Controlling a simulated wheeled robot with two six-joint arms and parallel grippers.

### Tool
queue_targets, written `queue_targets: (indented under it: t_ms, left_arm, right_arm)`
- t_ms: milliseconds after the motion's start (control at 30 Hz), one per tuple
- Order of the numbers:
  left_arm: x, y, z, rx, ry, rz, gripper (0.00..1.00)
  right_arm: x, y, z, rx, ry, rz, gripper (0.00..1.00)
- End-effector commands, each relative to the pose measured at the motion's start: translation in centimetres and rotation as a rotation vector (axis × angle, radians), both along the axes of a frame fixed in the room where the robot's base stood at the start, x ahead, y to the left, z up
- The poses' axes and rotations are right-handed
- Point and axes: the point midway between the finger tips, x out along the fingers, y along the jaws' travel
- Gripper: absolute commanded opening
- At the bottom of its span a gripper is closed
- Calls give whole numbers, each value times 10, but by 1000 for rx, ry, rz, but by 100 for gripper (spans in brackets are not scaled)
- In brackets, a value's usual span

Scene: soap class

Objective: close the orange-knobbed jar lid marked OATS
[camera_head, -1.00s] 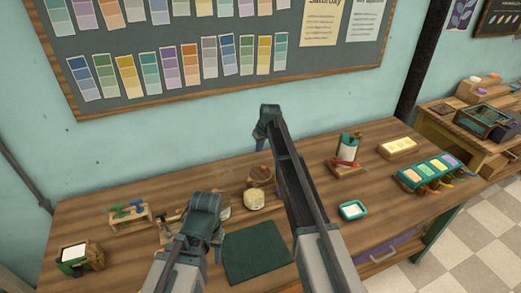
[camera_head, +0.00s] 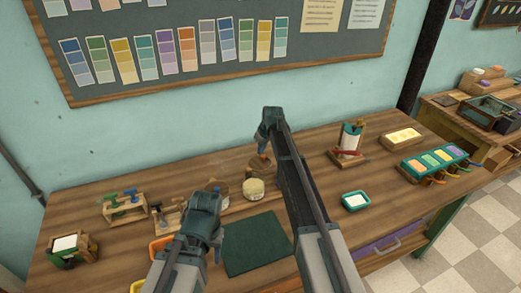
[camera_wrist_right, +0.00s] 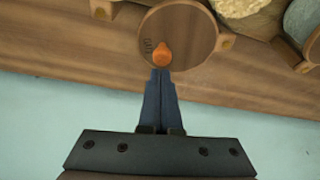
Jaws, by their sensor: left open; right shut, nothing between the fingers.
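A round wooden lid (camera_wrist_right: 190,30) with an orange knob (camera_wrist_right: 162,52) shows in the right wrist view; dark lettering beside the knob is too small to read surely. In the head view the lid (camera_head: 261,164) stands just behind a jar with a pale, cream top (camera_head: 254,187); the lid looks raised off it. My right gripper (camera_wrist_right: 160,73) is shut and empty, its tips right at the knob; contact cannot be told. It also shows in the head view (camera_head: 262,150). My left gripper (camera_head: 216,243) is open over the table's front left, clear of the lid.
Another jar (camera_head: 222,187) stands left of the pale-topped one. A dark green mat (camera_head: 254,243) lies in front. A teal tray (camera_head: 355,201) and a wooden stand (camera_head: 349,155) are to the right. An orange tray (camera_head: 160,249) is beside my left arm. The wall is close behind.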

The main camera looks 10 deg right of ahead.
Motion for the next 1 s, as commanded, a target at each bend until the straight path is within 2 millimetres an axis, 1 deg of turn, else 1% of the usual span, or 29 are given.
queue_targets:
  t_ms: [767, 1000]
  left_arm:
    - [0, 0, 0, 0, 0, 0, 47]
    - [0, 0, 0, 0, 0, 0, 47]
  right_arm:
    - [-10, -7, 0, 0, 0, -138, 0]
    - [-21, -11, 0, 0, 0, -265, 0]
